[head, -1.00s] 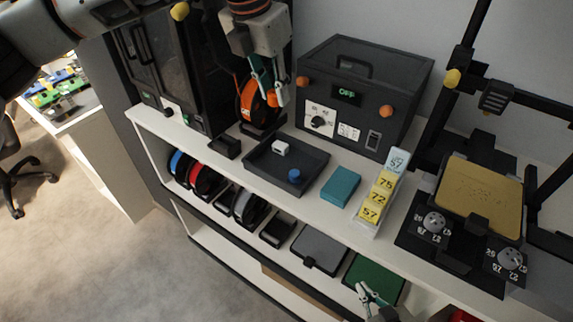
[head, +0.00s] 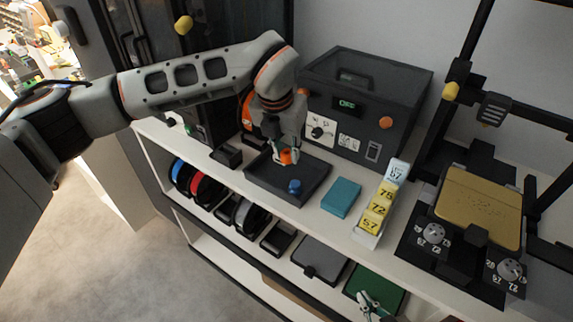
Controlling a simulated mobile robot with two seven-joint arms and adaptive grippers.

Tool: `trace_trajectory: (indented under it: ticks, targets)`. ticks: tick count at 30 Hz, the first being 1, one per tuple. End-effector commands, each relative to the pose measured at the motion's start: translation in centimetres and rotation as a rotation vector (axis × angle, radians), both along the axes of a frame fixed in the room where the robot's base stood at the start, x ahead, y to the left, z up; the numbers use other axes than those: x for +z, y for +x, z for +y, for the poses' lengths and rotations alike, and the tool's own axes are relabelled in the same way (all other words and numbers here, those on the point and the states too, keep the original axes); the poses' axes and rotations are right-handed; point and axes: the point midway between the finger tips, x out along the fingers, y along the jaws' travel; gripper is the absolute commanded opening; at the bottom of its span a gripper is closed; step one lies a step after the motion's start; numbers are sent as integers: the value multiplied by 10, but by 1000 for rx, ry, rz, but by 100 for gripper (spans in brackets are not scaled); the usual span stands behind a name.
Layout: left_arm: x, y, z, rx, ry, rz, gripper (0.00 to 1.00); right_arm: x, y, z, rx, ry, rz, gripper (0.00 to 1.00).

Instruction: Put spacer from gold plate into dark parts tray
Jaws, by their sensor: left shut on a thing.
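My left gripper (head: 287,158) points down over the dark parts tray (head: 318,186) and is shut on an orange spacer (head: 289,156). The spacer appears inside the tray's outline, low over its floor; I cannot tell whether it touches. A blue piece (head: 294,187) lies in the tray near its front. The white piece in the tray is hidden by my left gripper. The gold plate (head: 480,205) at the right, on the black printer, looks empty. My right gripper (head: 371,304) is at the bottom edge, in front of the lower shelf, with its fingers apart and empty.
A dark control box (head: 365,100) stands behind the tray. A teal block (head: 341,197) and a stand of yellow number cards (head: 378,206) are right of the tray. A small black block (head: 227,157) is left of it. Spools and flat trays fill the shelf below.

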Motion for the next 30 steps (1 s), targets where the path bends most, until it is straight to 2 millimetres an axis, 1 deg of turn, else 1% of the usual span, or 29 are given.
trace_trajectory:
  ticks: [1,8,12,15,26,27,28,29,30]
  targets:
    - [-5,0,0,1,-1,0,11,2,0,0,0,0,-1,0]
    - [-19,0,0,1,0,1,11,4,1,0,-1,2,-4,0]
    - [-40,0,0,1,0,2,11,6,1,0,-1,2,-4,0]
    - [-51,0,0,1,-1,1,11,6,1,0,-1,2,-4,0]
    - [-56,0,0,0,0,-1,11,2,0,0,-1,1,0,0]
    - [-56,0,0,0,0,-1,26,2,0,0,-1,1,0,0]
    - [-55,0,0,0,0,-1,34,2,0,0,-1,0,1,0]
    - [-55,0,0,0,0,-1,38,2,0,0,-1,0,2,0]
    - [-55,0,0,0,0,-1,38,1,-1,0,-1,0,2,0]
